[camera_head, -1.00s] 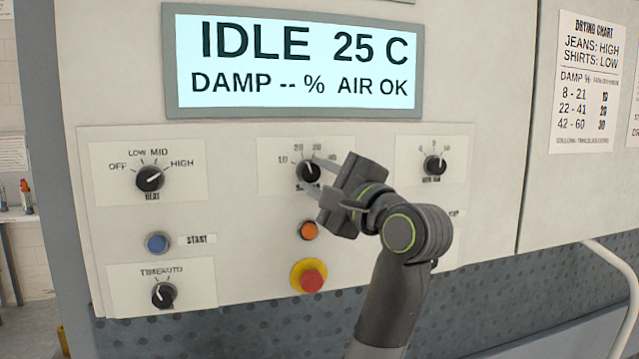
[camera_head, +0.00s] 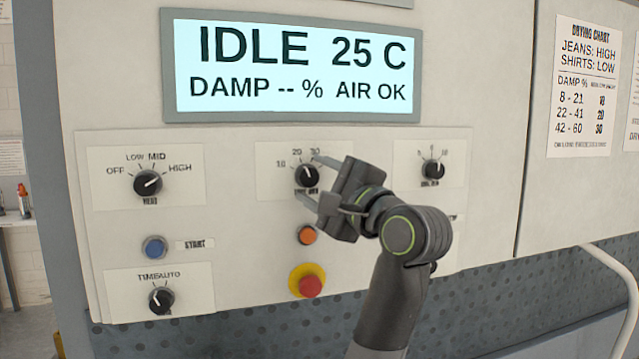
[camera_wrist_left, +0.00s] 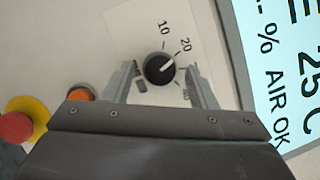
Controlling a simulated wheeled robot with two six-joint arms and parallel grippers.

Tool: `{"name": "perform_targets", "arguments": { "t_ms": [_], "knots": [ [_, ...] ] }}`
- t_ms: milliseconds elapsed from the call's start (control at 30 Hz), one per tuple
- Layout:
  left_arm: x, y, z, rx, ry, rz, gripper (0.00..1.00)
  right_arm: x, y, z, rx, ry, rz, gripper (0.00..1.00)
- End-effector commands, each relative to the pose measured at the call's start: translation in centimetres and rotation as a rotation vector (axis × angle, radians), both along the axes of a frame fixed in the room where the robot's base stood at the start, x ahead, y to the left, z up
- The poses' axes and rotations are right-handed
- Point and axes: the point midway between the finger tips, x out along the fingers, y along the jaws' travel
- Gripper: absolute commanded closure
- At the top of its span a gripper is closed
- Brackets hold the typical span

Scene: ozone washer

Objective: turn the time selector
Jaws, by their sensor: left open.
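The time selector (camera_head: 306,176) is a round black knob with a white pointer line, on a white plate marked 10, 20, 30 on the dryer panel. In the left wrist view the knob (camera_wrist_left: 160,68) lies between my fingers, its pointer between the 20 mark and the one after it. My left gripper (camera_head: 307,178) is open, one finger above right of the knob and one below it; it also shows in the left wrist view (camera_wrist_left: 160,80). I cannot tell whether the fingers touch the knob. The marks past 30 are partly hidden. My right gripper is not in view.
An orange button (camera_head: 307,235) and a red emergency stop (camera_head: 310,285) on a yellow ring sit below the selector. The heat knob (camera_head: 148,183), blue start button (camera_head: 154,247) and time/auto knob (camera_head: 160,299) are left. Another knob (camera_head: 433,170) is right. The display (camera_head: 292,66) reads IDLE.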

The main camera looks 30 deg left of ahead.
Motion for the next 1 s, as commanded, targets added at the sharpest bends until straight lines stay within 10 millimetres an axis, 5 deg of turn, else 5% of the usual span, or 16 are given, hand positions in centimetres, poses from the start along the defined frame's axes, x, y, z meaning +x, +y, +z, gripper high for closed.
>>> {"name": "perform_targets", "arguments": {
  "t_ms": [267, 1000],
  "knots": [
    [-0.5, -1.8, -0.6, -0.003, -0.003, -0.004, 0.48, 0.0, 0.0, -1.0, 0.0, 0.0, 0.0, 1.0],
    [-5.2, -14.4, -3.2, 0.001, -0.002, -0.002, 0.48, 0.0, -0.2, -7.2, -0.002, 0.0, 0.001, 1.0]
  ]
}}
